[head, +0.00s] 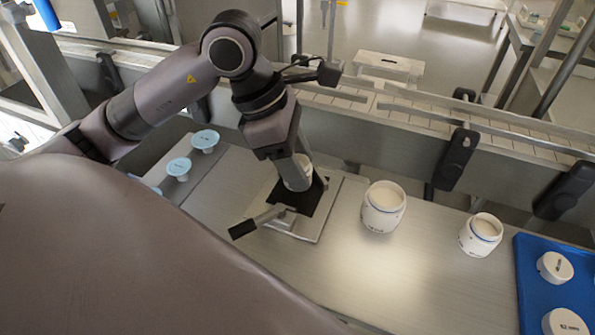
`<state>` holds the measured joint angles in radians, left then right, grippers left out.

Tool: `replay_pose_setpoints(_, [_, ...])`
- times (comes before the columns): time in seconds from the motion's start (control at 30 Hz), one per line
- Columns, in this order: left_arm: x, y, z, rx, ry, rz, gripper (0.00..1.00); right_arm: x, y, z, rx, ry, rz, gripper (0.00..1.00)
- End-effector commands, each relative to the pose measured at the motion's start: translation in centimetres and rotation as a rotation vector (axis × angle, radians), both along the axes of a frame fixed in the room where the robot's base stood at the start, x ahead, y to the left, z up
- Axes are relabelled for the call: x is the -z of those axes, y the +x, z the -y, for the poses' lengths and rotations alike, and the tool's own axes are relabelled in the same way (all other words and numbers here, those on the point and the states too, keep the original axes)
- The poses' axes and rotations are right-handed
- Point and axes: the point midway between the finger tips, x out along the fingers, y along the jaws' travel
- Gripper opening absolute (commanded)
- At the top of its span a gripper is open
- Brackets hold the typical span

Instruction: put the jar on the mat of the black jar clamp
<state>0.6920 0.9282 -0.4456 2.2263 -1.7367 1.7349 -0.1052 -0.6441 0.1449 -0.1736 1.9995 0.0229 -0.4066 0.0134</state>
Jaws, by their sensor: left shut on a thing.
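My left gripper (301,168) reaches down from above and is shut on a white jar (295,177). The gripper hides much of this jar. The jar is over the black mat (287,196) of the jar clamp, near its back part; I cannot tell whether it touches the mat. The clamp (312,226) has a metal base plate and a lever with a black handle (243,229) pointing to the front left. My right gripper is not in view.
Two open white jars stand to the right, a larger one (383,208) and a smaller one (481,236). A blue tray (530,285) at the far right holds white lids (555,267). Light-blue-topped pieces (205,140) stand at the left. A metal rail with black brackets (456,158) runs behind.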

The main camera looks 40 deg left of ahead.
Motion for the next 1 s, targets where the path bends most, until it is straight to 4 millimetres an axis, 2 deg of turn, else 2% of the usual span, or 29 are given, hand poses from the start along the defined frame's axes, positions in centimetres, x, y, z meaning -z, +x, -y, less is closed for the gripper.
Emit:
replay_pose_setpoints(0.03, [1.0,-0.1,0.0,-0.001,-0.001,-0.005,0.11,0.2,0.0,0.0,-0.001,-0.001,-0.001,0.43])
replay_pose_setpoints(0.13, [2.0,-0.1,0.0,-0.001,-0.001,-0.004,0.11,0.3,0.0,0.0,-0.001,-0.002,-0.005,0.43])
replay_pose_setpoints(0.57, [2.7,0.0,0.0,0.000,0.000,0.000,0.11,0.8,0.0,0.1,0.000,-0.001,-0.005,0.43])
replay_pose_setpoints(0.6, [2.7,0.0,0.0,0.000,0.000,0.000,0.50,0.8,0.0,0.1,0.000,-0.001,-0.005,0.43])
replay_pose_setpoints(0.63, [2.6,0.0,0.0,-0.001,0.000,0.000,0.57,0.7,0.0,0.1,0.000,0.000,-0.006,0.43])
replay_pose_setpoints(1.0, [2.2,0.0,0.0,-0.001,-0.001,-0.001,0.57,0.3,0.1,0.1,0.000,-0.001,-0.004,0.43])
